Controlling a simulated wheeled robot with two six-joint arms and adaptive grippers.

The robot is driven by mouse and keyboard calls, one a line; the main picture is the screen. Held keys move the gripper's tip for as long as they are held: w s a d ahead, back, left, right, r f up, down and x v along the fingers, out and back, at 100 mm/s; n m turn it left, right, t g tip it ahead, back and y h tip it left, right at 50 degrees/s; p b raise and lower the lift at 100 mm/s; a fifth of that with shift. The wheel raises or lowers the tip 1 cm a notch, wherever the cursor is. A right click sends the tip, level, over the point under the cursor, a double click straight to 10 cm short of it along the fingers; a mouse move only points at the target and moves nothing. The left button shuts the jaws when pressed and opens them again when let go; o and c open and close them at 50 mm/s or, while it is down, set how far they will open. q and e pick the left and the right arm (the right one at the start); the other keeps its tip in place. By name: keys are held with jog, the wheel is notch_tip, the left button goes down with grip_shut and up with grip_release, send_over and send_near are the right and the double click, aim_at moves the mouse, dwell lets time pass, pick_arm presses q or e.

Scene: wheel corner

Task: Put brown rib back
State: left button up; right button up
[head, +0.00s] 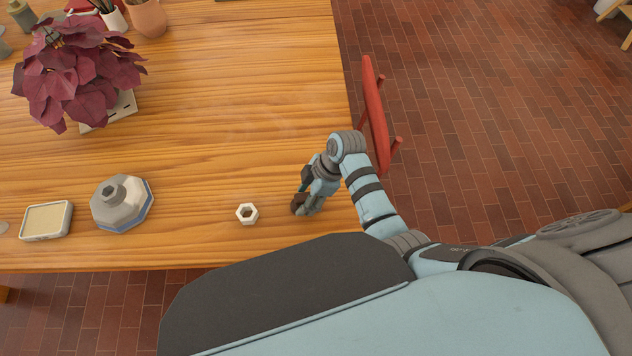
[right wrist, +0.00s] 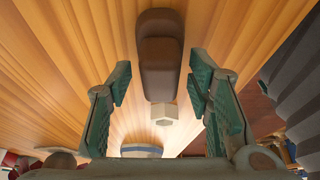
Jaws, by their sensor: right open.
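The brown rib (right wrist: 160,62) shows in the right wrist view as a dark, rounded block between my two green finger pads, with gaps on both sides. In the head view a small brown part of the rib (head: 297,204) shows beside the fingertips, near the table's front right; my gripper hides much of the rest. My right gripper (head: 304,198) is open and low over the table, with its fingers (right wrist: 163,88) on either side of the rib, not closed on it. My left gripper is not in view.
A white hexagonal ring (head: 254,214) stands left of the gripper. Farther left are a grey octagonal pot-like piece (head: 112,215) and a tray with a pale pad (head: 46,221). A dark red plant (head: 72,75) stands behind. A red chair (head: 374,115) is beyond the right edge. The middle table is clear.

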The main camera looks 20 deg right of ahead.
jog(key=w+p+v, duration=0.1)
jog(key=p+v, duration=0.2)
jog(key=v, duration=1.1)
jog(key=shift+s+r, duration=0.2)
jog(key=shift+s, duration=0.2)
jog(key=shift+a, duration=0.1)
